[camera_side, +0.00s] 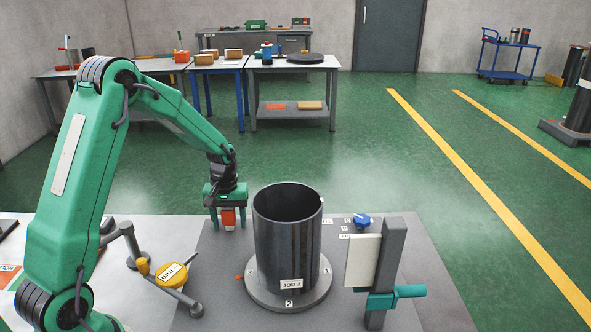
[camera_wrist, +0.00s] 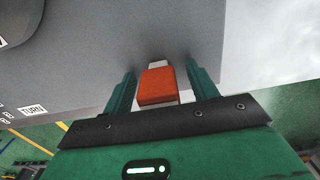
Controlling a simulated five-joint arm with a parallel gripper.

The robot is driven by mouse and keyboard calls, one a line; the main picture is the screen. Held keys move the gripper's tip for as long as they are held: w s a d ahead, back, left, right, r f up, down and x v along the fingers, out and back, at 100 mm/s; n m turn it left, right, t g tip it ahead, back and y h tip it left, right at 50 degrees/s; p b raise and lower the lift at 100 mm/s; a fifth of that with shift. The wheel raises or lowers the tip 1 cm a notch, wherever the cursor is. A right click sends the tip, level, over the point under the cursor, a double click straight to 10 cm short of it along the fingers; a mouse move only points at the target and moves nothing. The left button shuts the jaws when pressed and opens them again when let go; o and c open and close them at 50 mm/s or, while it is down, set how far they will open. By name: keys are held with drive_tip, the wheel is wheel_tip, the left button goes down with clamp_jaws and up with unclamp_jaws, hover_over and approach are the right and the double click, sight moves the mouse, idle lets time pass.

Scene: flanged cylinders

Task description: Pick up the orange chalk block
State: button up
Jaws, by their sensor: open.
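The orange chalk block (camera_side: 228,217) is at the back left of the dark cylinder in the side view. In the wrist view the orange block (camera_wrist: 156,86) has pale ends and lies between the two green fingers. My gripper (camera_side: 228,226) points down with a finger on each side of the block. In the wrist view my gripper (camera_wrist: 160,72) is open, with narrow gaps beside the block. I cannot tell whether the block's underside touches the grey surface.
The flanged cylinder (camera_side: 287,235) stands close to the right of my gripper. A yellow dial gauge (camera_side: 172,274) on a jointed stand is at front left. A grey post with a teal clamp (camera_side: 392,297) and pale plate is at right. A blue knob (camera_side: 362,220) sits behind it.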

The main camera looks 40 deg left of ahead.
sight(228, 209)
drive_tip(key=c, duration=1.2)
drive_tip(key=shift+o, duration=0.2)
drive_tip(key=shift+r, duration=0.1)
wheel_tip(228, 209, up, 10)
drive_tip(key=shift+f, duration=0.1)
drive_tip(key=s+d+r, duration=0.2)
drive_tip(key=d+r, duration=0.7)
drive_tip(key=r, duration=0.1)
drive_tip(key=s+d+r, duration=0.3)
drive_tip(key=d+r, duration=0.6)
drive_tip(key=d, duration=0.1)
drive_tip(key=shift+s+d+r, duration=0.15)
drive_tip(key=shift+s+r, duration=0.1)
drive_tip(key=shift+r, duration=0.15)
